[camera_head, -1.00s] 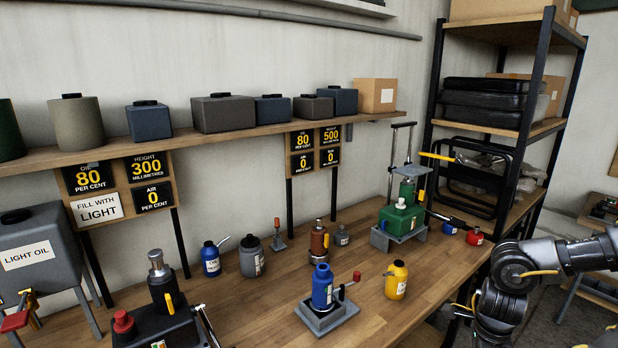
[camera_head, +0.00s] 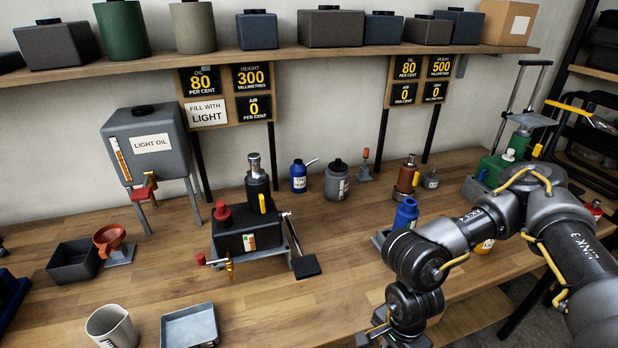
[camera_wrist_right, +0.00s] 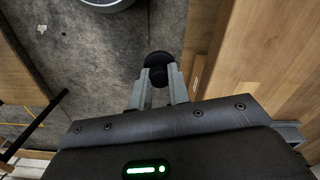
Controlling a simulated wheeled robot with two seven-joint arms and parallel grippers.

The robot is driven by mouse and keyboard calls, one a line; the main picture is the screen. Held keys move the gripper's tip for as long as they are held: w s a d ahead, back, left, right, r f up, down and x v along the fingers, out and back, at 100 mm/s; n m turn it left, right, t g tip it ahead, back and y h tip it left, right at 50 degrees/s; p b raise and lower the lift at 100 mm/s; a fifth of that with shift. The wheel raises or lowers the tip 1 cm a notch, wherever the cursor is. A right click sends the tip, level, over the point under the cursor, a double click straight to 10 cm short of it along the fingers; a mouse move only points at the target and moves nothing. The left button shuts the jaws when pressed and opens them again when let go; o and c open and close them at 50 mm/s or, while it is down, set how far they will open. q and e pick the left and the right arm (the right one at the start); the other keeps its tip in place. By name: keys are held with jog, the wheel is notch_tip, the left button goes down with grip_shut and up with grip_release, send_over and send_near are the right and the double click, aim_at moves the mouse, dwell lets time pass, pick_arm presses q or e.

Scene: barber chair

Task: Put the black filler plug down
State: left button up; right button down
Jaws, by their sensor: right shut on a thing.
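The black filler plug (camera_wrist_right: 158,60) shows in the right wrist view as a round dark knob between the fingertips of my right gripper (camera_wrist_right: 158,88). The gripper is shut on it. Grey floor lies behind the plug, and a wooden edge is to its right. In the head view my right arm comes in from the right and its wrist reaches down to the bottom edge, in front of the bench. The plug cannot be made out there. My left gripper is not in view.
A shallow grey tray (camera_head: 190,328) and a grey jug (camera_head: 112,328) stand at the wooden bench's front (camera_head: 270,315). Behind are a black jack (camera_head: 247,238), a light oil tank (camera_head: 147,150), a red funnel (camera_head: 110,238) and a dark bin (camera_head: 75,262). Bench right of the tray is bare.

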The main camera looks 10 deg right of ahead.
jog(key=w+a+r+n+b, duration=0.15)
jog(key=w+r+n, duration=0.25)
jog(key=w+r, duration=0.65)
jog(key=s+n, duration=0.6)
jog(key=n, duration=0.4)
jog(key=shift+a+r, duration=0.25)
jog(key=shift+a, duration=0.05)
jog(key=shift+a, duration=0.1)
